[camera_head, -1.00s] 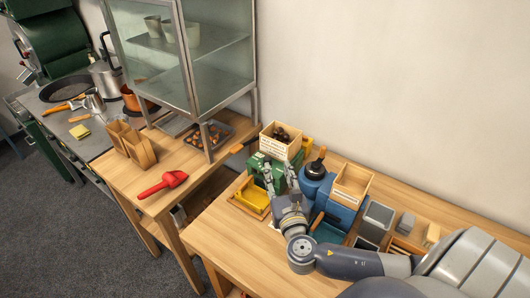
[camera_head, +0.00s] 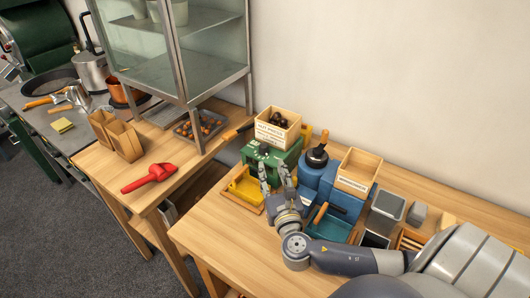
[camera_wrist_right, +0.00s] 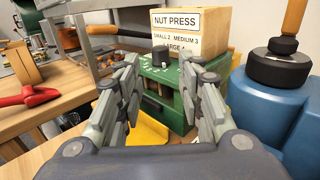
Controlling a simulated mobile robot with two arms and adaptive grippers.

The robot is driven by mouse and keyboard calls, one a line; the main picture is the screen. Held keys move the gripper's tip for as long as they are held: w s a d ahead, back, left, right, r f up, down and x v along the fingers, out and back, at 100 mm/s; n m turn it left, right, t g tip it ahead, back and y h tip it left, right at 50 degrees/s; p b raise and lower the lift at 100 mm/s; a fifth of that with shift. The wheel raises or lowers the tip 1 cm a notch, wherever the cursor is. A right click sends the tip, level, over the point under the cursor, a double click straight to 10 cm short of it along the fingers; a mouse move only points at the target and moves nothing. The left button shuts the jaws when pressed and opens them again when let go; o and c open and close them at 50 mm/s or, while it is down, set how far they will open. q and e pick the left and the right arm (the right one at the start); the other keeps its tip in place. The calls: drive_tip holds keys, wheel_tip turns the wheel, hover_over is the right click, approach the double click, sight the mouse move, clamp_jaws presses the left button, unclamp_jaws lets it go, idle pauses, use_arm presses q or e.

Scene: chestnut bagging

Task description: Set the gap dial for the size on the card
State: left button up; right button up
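The green nut press (camera_head: 262,157) stands on the near wooden table. It carries a wooden hopper (camera_head: 289,133), whose label reads "NUT PRESS, SMALL 2, MEDIUM 3, LARGE 4" in the right wrist view (camera_wrist_right: 188,22). The black gap dial (camera_wrist_right: 161,58) sits on the green top with pale marks around it; its setting is too small to read. My right gripper (camera_head: 274,172) is open and empty in front of the press, its fingers apart on either side of the dial in the right wrist view (camera_wrist_right: 161,78). No separate size card is recognizable. My left gripper is out of view.
A yellow tray (camera_head: 246,188) lies at the press's front left. A blue machine (camera_head: 342,205) with a wooden hopper (camera_head: 358,169) stands close on the right. The near table's front is clear.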

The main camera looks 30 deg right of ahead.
sight(265, 149)
drive_tip(key=p+x, duration=0.1)
drive_tip(key=x, duration=0.7)
drive_tip(key=shift+w+d+r+p, duration=0.1)
drive_tip(key=shift+w+p, duration=0.15)
drive_tip(key=shift+p, duration=0.05)
drive_tip(key=shift+x, duration=0.8)
drive_tip(key=c, duration=0.8)
